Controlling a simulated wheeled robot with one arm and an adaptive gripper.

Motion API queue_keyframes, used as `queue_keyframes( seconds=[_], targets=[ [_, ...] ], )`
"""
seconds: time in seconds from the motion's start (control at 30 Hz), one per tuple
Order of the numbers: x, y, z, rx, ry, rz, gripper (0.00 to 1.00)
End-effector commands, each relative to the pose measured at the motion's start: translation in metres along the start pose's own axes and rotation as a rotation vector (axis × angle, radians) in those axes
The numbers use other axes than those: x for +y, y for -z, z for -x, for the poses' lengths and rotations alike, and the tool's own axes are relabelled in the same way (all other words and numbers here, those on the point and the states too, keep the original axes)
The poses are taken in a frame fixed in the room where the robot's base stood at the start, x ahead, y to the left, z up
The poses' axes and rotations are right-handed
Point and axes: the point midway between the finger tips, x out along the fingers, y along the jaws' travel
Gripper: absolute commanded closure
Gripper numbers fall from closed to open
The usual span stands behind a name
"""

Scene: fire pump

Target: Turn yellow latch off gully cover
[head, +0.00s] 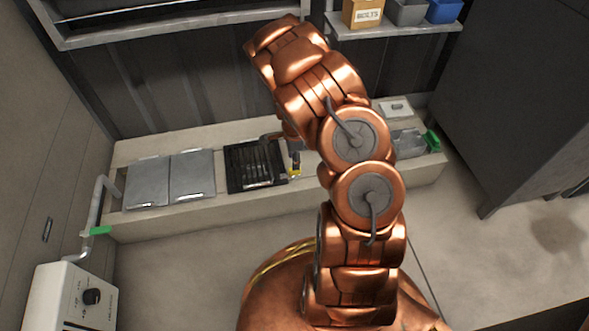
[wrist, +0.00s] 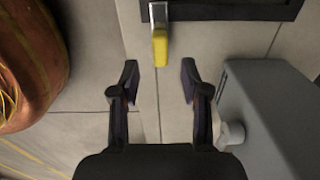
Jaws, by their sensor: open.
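The yellow latch (wrist: 160,46) shows at the top middle of the wrist view, with a grey metal part at its upper end by the dark frame of the gully cover (wrist: 230,10). In the head view the gully cover (head: 256,166) is a dark slatted grate in the pale bench, and the yellow latch (head: 295,173) lies at its right edge. My gripper (wrist: 160,72) is open and empty. Its two fingers point at the latch, one on each side of its line, with the latch just beyond the fingertips. In the head view my arm hides part of the gripper.
Two grey lids (head: 170,178) lie left of the grate. A grey box (wrist: 270,115) with a round pale fitting stands close to the right of my gripper. A green-handled grey item (head: 432,141) sits at the bench's right end. A shelf (head: 400,27) with bins hangs above.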

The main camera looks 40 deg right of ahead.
Motion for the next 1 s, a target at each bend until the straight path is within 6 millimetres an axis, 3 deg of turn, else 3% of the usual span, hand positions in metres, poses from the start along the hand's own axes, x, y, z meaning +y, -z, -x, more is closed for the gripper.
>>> queue_keyframes(
  seconds=[0.1,0.3,0.67,1.0],
  targets=[
    [0.001,0.0,-0.023,0.0,-0.002,0.0,0.54],
    [0.0,0.0,-0.047,0.001,0.0,0.001,0.54],
    [0.0,0.0,-0.052,0.001,0.0,0.002,0.55],
    [0.0,0.0,-0.052,0.0,0.0,0.002,0.91]
  ],
)
